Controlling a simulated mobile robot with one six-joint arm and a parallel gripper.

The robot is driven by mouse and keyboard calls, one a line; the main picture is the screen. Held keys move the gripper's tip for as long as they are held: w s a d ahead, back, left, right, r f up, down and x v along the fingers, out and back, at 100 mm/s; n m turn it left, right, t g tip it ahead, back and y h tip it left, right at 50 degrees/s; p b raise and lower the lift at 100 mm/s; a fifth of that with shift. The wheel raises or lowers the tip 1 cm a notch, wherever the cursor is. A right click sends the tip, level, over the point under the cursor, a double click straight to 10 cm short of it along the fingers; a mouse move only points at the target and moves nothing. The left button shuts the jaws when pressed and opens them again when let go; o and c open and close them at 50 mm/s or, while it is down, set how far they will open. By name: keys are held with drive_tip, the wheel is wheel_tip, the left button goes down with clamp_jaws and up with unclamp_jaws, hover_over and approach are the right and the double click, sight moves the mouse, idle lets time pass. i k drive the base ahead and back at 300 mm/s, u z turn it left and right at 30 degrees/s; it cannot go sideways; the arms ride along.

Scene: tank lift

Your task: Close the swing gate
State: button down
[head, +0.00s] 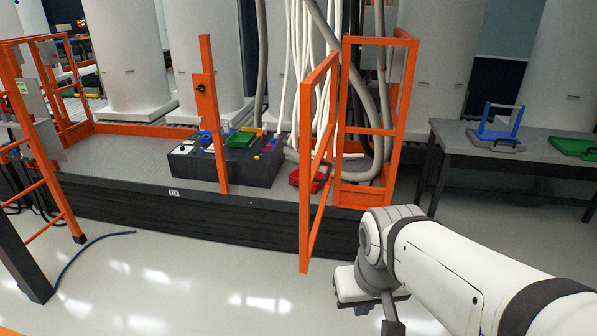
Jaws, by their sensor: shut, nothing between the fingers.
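The orange swing gate (306,170) stands open in the head view, right of centre. Its frame juts from the platform edge towards me, and its low near corner hangs over the floor. Its hinge side is by the orange fixed railing (372,133) on the right.
The platform (130,200) has a dark front edge. A dark box (230,162) with coloured parts and a red bin (308,180) stand on it. A grey table (540,150) stands at the right. A blue hose (88,250) lies on the floor, which is mostly clear.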

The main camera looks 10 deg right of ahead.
sight(308, 173)
drive_tip(key=z, duration=0.05)
drive_tip(key=i, duration=1)
drive_tip(key=u, duration=0.05)
